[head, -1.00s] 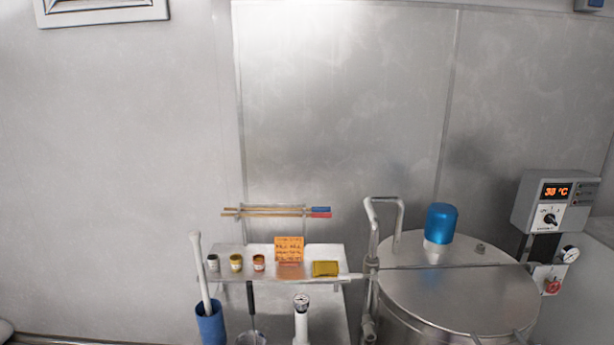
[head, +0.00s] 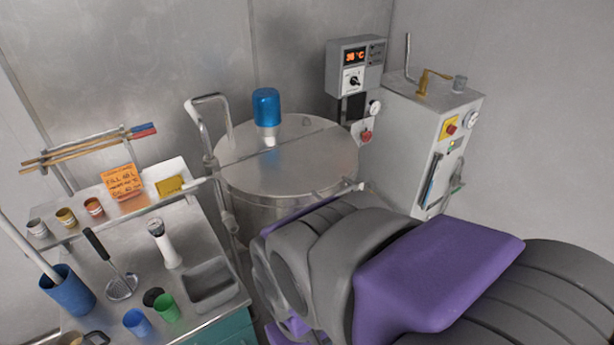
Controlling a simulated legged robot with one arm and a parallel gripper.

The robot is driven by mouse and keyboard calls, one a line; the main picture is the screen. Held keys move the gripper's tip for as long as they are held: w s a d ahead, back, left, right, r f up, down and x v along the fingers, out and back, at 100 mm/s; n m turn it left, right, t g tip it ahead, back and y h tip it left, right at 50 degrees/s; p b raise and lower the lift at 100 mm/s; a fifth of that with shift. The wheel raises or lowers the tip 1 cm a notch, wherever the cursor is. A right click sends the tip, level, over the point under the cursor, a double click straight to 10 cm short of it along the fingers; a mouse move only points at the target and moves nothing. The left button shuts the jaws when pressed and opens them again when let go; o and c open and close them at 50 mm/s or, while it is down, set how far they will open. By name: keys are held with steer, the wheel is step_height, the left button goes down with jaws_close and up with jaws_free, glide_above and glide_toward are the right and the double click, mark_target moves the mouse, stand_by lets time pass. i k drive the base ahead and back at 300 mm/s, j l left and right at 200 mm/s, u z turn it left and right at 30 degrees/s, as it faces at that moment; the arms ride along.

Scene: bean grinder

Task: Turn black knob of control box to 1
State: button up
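The control box (head: 341,83) is a grey box on the back wall, right of the round steel vat. Its orange display reads about 38 °C. The black knob (head: 353,81) sits on a white dial plate below the display; the dial marks are too small to read. My grey and purple arm fills the lower right of the head view, below and in front of the box. My gripper does not show in the view. Nothing touches the knob.
The steel vat (head: 250,165) with a blue cap (head: 266,107) stands left of the box. A grey cabinet (head: 405,130) with a red button stands to its right. A steel table (head: 150,255) with cups and tools is at left.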

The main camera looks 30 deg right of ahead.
mark_target(354, 82)
steer(key=z, duration=1.35)
